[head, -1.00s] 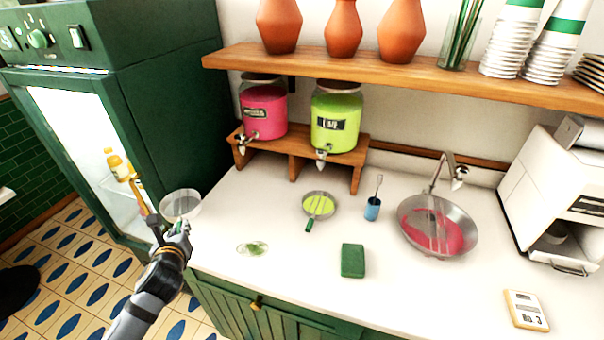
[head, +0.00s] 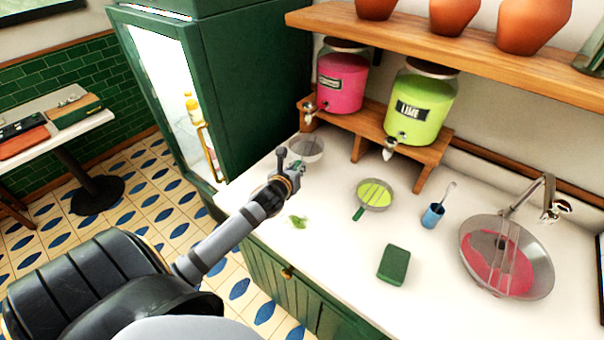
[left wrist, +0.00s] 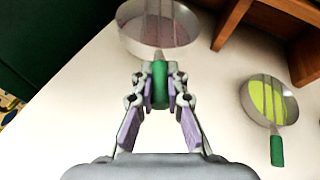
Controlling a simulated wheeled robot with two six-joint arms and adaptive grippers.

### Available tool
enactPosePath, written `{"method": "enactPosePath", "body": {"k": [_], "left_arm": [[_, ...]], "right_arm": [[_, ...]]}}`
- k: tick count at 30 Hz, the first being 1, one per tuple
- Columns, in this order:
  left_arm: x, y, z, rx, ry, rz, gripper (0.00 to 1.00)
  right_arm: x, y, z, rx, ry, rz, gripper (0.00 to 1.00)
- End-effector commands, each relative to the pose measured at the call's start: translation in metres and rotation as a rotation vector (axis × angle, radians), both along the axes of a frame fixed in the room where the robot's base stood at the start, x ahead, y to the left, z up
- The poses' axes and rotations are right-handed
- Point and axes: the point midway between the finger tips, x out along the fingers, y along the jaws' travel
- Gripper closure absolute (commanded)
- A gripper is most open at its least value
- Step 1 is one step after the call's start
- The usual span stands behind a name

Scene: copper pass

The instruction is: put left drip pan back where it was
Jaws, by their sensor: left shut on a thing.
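My left gripper (head: 296,166) is shut on the green handle of the left drip pan (head: 306,149). The pan is a shallow round metal pan, below the pink dispenser's tap at the counter's left end. In the left wrist view, the jaws (left wrist: 160,85) pinch the handle and the pan (left wrist: 160,30) extends ahead, its bottom dull pinkish. I cannot tell whether it touches the counter. The other drip pan (head: 375,194), holding lime liquid, lies on the counter near the lime tap; it also shows in the left wrist view (left wrist: 268,100). My right gripper is not in view.
The pink dispenser (head: 342,82) and lime dispenser (head: 420,105) stand on a wooden riser (head: 432,152). A green sponge (head: 393,264), green scraps (head: 298,221), a blue cup (head: 432,216) and a sink bowl (head: 538,270) are on the counter. A green fridge (head: 235,85) stands left.

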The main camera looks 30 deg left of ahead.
Motion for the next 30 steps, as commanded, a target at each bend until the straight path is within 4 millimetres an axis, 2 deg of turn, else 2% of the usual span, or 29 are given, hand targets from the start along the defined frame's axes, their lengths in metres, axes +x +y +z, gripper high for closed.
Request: {"method": "enactPosePath", "body": {"k": [3,6,14,19,30], "left_arm": [[0.018,0.007,-0.026,-0.003,0.004,0.003,1.00],[0.028,0.011,-0.040,-0.001,0.003,0.002,1.00],[0.037,0.015,-0.051,0.000,0.003,0.001,1.00],[0.037,0.015,-0.078,0.000,0.006,0.001,1.00],[0.037,0.015,-0.086,0.001,0.004,0.000,1.00]], "right_arm": [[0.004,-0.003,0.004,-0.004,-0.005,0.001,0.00],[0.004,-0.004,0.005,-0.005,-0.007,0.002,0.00],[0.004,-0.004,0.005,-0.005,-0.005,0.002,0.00],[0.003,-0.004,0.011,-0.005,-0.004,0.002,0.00],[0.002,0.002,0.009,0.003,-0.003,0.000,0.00]]}}
